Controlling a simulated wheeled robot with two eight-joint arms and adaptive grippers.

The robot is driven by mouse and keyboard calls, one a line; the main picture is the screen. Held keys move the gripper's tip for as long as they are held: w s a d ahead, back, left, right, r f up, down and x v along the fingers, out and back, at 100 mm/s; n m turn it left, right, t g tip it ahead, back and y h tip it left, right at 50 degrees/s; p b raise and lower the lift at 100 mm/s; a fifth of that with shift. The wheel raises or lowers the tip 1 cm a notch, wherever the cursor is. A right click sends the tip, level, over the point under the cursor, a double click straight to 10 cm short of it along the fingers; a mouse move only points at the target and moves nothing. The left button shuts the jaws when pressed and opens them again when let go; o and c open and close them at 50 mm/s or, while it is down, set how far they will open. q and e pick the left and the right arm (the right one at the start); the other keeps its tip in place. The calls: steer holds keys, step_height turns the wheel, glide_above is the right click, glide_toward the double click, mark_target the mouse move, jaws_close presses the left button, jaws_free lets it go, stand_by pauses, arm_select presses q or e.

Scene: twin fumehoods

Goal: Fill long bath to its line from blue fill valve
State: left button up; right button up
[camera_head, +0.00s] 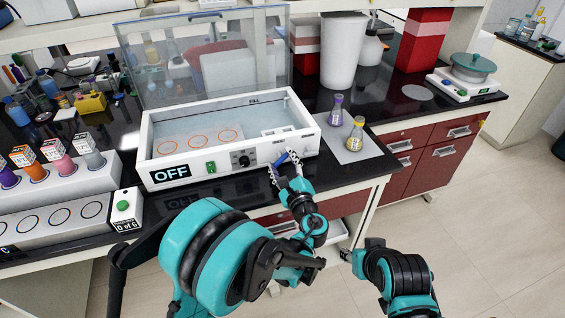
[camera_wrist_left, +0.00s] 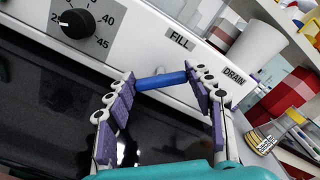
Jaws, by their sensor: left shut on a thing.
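The long bath (camera_head: 160,180) is a white tank with its clear lid raised, on the black bench. A dark line marked FILL (camera_head: 253,100) runs along its inner back wall. Pale blue shows inside over several orange rings; the exact water level is hard to tell. The blue fill valve (camera_wrist_left: 160,80) is a bar handle under the FILL label, on the front panel's right. My left gripper (camera_head: 285,167) is shut on it; the left wrist view shows the bar's ends between the fingertips. My right arm (camera_head: 398,280) is low, away from the bath; its fingers are unclear.
The bath's display (camera_head: 171,172) reads OFF, beside a green switch (camera_head: 211,167) and a dial (camera_head: 243,160). A DRAIN label (camera_wrist_left: 234,75) is right of the valve. Purple-capped (camera_head: 336,110) and yellow (camera_head: 355,134) flasks stand on a grey mat. A bottle rack (camera_head: 125,185) is at left.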

stand_by(0.3)
arm_select(q)
steer(key=o, duration=1.2)
steer(key=shift+c, duration=0.2)
steer(key=v, duration=0.7)
steer(key=shift+s, duration=0.25)
